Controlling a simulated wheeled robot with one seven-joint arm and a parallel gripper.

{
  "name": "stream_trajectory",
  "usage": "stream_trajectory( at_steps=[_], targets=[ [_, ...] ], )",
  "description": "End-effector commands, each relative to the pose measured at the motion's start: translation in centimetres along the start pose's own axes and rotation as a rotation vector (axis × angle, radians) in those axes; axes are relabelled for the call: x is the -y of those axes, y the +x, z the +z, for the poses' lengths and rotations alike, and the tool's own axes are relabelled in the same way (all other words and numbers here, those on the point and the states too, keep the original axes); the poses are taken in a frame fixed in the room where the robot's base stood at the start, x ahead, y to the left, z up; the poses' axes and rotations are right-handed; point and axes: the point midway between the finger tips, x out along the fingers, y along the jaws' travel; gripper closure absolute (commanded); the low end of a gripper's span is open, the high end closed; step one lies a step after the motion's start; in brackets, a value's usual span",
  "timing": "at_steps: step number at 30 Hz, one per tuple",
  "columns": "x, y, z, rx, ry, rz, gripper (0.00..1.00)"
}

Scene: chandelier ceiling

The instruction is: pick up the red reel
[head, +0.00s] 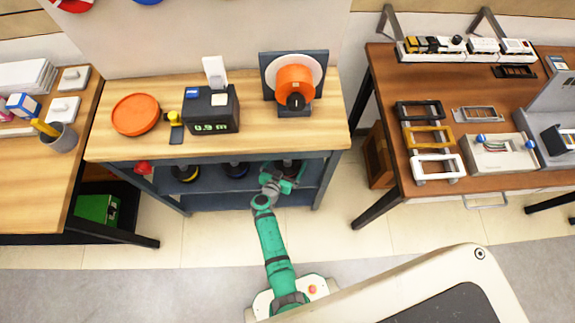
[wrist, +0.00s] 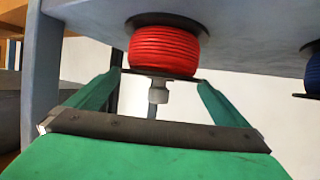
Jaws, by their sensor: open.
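The red reel (wrist: 164,50) has a dark flange at each end and a pale knob on its axis. In the wrist view it sits against the grey-blue shelf (wrist: 250,35), which appears at the top of the picture. My gripper (wrist: 160,80) is open, its green fingers apart to the left and right of the reel's knob end. I cannot tell if they touch it. In the head view my gripper (head: 281,184) is at the front of the lower shelf, and the reel (head: 289,164) is mostly hidden by the bench top and gripper.
A blue reel (wrist: 313,70) is beside the red one; it also shows in the head view (head: 235,169), with a yellow reel (head: 185,174) further left. The bench top (head: 240,150) overhangs the shelf. A bench leg (wrist: 45,65) stands close by.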

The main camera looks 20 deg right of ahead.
Motion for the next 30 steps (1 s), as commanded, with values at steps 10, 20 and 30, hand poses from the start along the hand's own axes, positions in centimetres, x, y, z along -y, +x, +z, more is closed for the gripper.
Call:
stream_trajectory(
  at_steps=[10, 20, 30],
  targets=[
    [-0.1, 0.3, 0.1, 0.001, -0.001, 0.0, 0.17],
    [0.0, 0.3, -0.1, -0.001, -0.001, 0.0, 0.48],
    [0.0, -0.7, -2.5, -0.003, 0.002, 0.0, 0.48]
  ],
)
